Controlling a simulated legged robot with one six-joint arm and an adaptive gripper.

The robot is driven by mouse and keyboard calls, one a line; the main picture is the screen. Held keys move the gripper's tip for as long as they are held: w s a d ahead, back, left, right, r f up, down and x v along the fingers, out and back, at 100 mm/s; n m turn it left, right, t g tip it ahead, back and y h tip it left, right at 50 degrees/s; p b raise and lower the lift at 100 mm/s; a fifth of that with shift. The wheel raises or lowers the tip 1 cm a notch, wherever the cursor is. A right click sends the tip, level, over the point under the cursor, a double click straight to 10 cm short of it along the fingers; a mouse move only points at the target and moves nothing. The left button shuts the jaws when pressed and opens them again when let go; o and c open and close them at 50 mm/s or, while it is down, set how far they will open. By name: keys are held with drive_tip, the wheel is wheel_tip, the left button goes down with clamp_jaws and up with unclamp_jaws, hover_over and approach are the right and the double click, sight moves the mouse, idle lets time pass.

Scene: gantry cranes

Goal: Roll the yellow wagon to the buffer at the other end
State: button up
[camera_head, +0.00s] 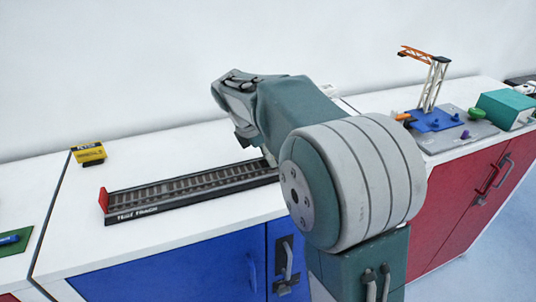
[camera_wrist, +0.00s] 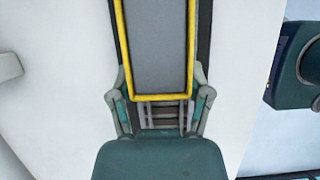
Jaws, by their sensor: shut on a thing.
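The yellow wagon (camera_wrist: 158,97) shows in the wrist view as a grey bed with a yellow rim, standing over the dark track (camera_wrist: 205,30). My gripper (camera_wrist: 159,82) is shut on its near end, one finger at each side; the fingertips are partly hidden. In the head view my arm hides the wagon and the gripper's fingers. The track (camera_head: 190,188) runs along the white top there, with a red buffer (camera_head: 104,200) at its left end. Its right end is hidden behind my arm.
A yellow and black block (camera_head: 89,152) stands behind the track's left end. A small crane (camera_head: 433,85) on a blue base (camera_head: 432,121) stands on the right-hand counter, with a green box (camera_head: 507,108) beside it. The visible left stretch of track is clear.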

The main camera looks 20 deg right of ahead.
drive_tip(key=shift+a+f, duration=0.15)
drive_tip(key=shift+a, duration=0.1)
drive_tip(key=shift+d, duration=0.1)
drive_tip(key=shift+d, duration=0.3)
drive_tip(key=shift+d+f, duration=0.2)
drive_tip(key=shift+d, duration=0.05)
idle(0.4)
drive_tip(key=o, duration=1.2)
drive_tip(key=shift+o, duration=0.2)
drive_tip(key=shift+r, duration=0.1)
